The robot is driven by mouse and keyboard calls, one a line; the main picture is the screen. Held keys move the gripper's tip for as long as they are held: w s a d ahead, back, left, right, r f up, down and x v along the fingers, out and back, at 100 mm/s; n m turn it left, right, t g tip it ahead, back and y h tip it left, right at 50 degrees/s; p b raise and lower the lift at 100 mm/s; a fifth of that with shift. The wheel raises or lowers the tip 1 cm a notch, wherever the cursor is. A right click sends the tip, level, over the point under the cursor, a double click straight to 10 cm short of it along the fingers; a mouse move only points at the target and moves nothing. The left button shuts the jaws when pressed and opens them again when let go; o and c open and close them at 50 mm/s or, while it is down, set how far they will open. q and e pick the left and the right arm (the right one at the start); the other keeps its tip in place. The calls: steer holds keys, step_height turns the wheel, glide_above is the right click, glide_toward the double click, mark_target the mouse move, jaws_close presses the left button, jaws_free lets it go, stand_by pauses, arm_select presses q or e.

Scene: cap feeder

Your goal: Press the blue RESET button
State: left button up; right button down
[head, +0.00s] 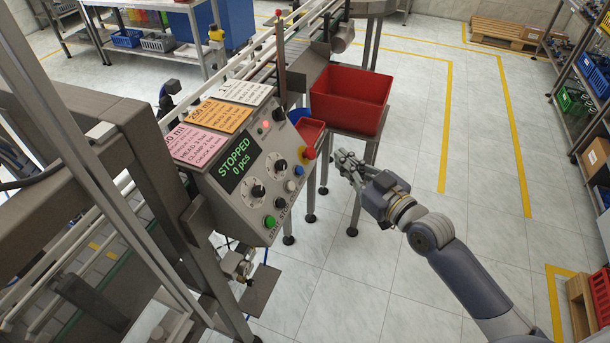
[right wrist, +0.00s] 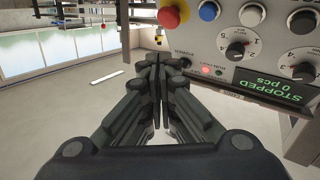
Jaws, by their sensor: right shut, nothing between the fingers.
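The blue RESET button (head: 299,170) is a small round button on the right side of the grey control panel (head: 222,205), below the red emergency stop (head: 309,153). In the right wrist view the blue button (right wrist: 208,11) shows near the top edge, right of the emergency stop (right wrist: 170,15). My right gripper (head: 343,160) is to the right of the panel, apart from the button. Its fingers (right wrist: 157,65) are shut together with nothing between them. My left gripper is not in view.
The panel also carries dark knobs (head: 258,190), a green button (head: 269,221) and a display (head: 237,163) reading STOPPED, 0 pcs. A large red bin (head: 350,97) stands behind my right gripper, with a smaller red bin (head: 311,130) beside it.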

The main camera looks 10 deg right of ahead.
mark_target(299, 171)
steer(key=shift+s+a+r, duration=0.1)
steer(key=shift+s+r, duration=0.1)
steer(key=shift+r, duration=0.35)
steer(key=shift+s+a+r, duration=0.1)
steer(key=shift+s+r, duration=0.1)
steer(key=shift+r, duration=0.3)
steer(key=w+a+f+b, duration=0.2)
steer(key=w+a+f, duration=0.2)
steer(key=a+f, duration=0.1)
steer(key=shift+a+b, duration=0.35)
steer(key=shift+a, duration=0.15)
steer(key=shift+w+f, duration=0.15)
stand_by(0.7)
steer(key=shift+w+a+f, duration=0.15)
steer(key=shift+a, duration=0.1)
